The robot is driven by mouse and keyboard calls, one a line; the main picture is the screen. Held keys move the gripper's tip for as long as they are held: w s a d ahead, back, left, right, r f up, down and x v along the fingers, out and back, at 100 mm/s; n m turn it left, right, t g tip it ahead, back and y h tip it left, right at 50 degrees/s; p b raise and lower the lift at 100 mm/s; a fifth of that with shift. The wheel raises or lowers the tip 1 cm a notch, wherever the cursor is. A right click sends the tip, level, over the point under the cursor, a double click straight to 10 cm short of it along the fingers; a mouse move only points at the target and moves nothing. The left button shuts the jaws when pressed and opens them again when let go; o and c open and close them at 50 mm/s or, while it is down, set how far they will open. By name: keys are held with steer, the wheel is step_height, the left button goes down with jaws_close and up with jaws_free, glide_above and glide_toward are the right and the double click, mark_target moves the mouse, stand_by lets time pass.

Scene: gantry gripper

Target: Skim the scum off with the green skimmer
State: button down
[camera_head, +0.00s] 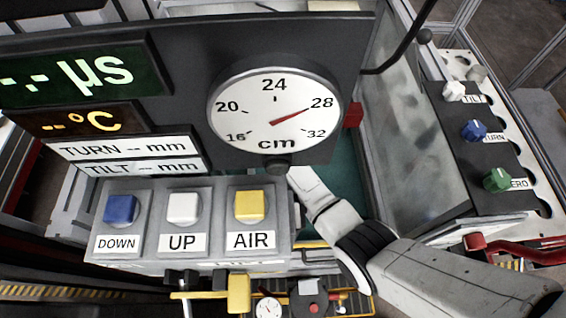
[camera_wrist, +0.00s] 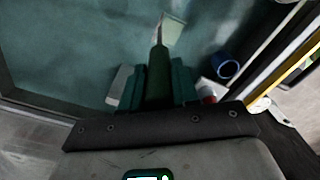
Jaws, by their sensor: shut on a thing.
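In the wrist view my gripper (camera_wrist: 158,88) is shut on the dark green handle of the green skimmer (camera_wrist: 158,62). The skimmer points away from the jaws, and its pale, flat end (camera_wrist: 173,32) shows over dull teal water (camera_wrist: 80,50). I cannot tell whether that end touches the water. The water looks cloudy, with faint lighter patches, but I cannot make out scum clearly. In the head view my arm reaches in below the dial panel, which hides my gripper and the skimmer.
In the head view the dial panel (camera_head: 190,60) and a button box (camera_head: 150,245) stand in front of the tank. A smeared clear wall (camera_head: 415,140) and a knob panel (camera_head: 480,145) stand at the right. In the wrist view a blue ring-shaped thing (camera_wrist: 224,66) lies right of the jaws.

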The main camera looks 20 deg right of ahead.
step_height(320, 180, up, 8)
steer(key=p, duration=0.6)
steer(key=shift+w+a+r, duration=0.1)
steer(key=shift+r, duration=0.1)
step_height(320, 180, up, 8)
steer(key=shift+f, duration=0.3)
stand_by(0.6)
